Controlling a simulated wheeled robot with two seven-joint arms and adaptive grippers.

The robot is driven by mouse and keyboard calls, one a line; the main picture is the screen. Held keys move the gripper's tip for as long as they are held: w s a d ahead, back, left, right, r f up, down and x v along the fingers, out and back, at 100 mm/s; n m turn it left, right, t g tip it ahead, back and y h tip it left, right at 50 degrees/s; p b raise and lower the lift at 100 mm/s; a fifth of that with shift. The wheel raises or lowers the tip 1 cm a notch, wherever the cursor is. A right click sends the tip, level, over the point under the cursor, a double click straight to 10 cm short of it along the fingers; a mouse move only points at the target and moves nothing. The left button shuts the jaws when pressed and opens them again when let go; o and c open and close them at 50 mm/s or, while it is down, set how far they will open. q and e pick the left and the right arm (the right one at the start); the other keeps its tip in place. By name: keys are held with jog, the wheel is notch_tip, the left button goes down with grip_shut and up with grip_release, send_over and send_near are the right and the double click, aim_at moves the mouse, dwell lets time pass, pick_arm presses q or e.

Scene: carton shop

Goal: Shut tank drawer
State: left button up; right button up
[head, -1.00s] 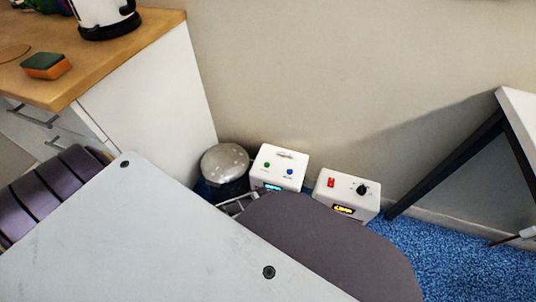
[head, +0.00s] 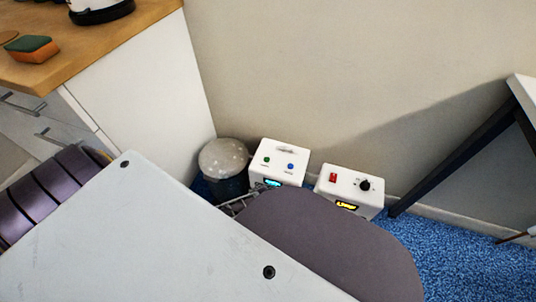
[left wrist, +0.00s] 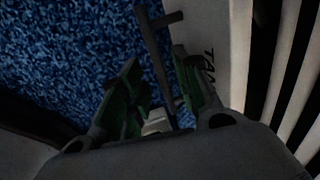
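In the left wrist view a pale drawer front (left wrist: 223,45) carries dark handwriting that looks like "TA..." and is partly covered by a finger. A dark bar handle (left wrist: 152,45) stands off its left side. My left gripper (left wrist: 158,88) has its green-padded fingers spread apart, with the handle's lower part showing in the gap between them. I cannot tell whether the fingers touch the handle or the front. In the head view my left gripper is hidden and this lettered front does not show. My right gripper is in neither view.
In the head view a white cabinet (head: 140,95) with a wooden top (head: 110,35) stands at left; bar handles show on its front. A round-lidded container (head: 224,160) and two white control boxes (head: 279,160) (head: 350,188) stand by the wall. A dark-legged table (head: 470,150) is at right, over blue carpet (head: 450,255).

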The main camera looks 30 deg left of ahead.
pick_arm(q)
jog(key=shift+f, duration=0.3)
grip_shut()
dwell(0.4)
